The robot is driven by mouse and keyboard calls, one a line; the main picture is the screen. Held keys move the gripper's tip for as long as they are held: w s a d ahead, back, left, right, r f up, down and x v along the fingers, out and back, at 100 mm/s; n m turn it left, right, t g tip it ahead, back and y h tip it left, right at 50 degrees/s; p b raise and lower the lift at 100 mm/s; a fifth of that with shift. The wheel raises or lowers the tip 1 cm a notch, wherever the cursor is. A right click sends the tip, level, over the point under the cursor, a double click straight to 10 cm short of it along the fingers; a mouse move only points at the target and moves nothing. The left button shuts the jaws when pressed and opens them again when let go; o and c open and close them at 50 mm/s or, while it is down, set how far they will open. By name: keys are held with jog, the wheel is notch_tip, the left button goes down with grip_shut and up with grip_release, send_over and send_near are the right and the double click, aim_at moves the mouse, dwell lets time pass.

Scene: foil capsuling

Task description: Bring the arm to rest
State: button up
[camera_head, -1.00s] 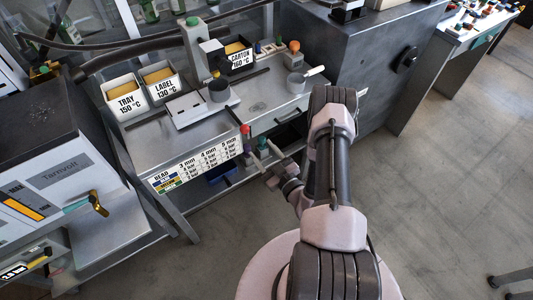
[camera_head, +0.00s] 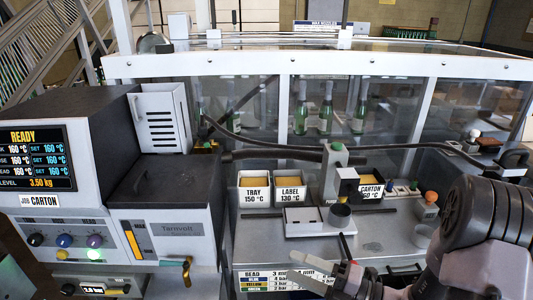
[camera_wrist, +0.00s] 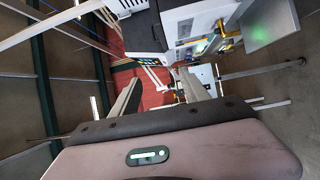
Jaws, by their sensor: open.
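My gripper (camera_head: 322,278) is at the bottom of the head view, in front of the workbench's front edge and its bead chart. Its two fingers are apart with nothing between them. My arm rises at the lower right of that view. In the wrist view, my gripper (camera_wrist: 158,92) shows its two fingers spread, with only distant floor and equipment between and beyond them.
The steel bench (camera_head: 390,235) holds TRAY (camera_head: 254,195), LABEL (camera_head: 290,195) and CARTON (camera_head: 371,192) bins and a dark cup (camera_head: 340,216). The Tarnvolt machine (camera_head: 168,226) stands left; its screen (camera_head: 38,158) reads READY. Green bottles (camera_head: 326,114) stand behind glass.

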jog(key=s+a+r+n+g+h+b, duration=0.1)
jog(key=s+a+r+n+g+h, duration=0.1)
jog(key=s+a+n+g, duration=0.5)
jog(key=s+r+n+g+h, duration=0.15)
jog(key=s+n, duration=0.35)
jog(key=n, duration=0.5)
jog(key=s+d+n+h+b, duration=0.1)
jog(key=s+d+n+h, duration=0.2)
jog(key=s+n+h, duration=0.65)
jog(key=w+d+r+n+t+h+b, duration=0.1)
jog(key=w+d+r+n+t, duration=0.2)
jog(key=n, duration=0.8)
jog(key=w+d+t, duration=0.1)
jog(key=t, duration=0.1)
jog(key=shift+w+d+r+t, duration=0.15)
jog(key=shift+w+d+t, duration=0.05)
jog(key=shift+d+t, duration=0.2)
jog(key=shift+c, duration=0.3)
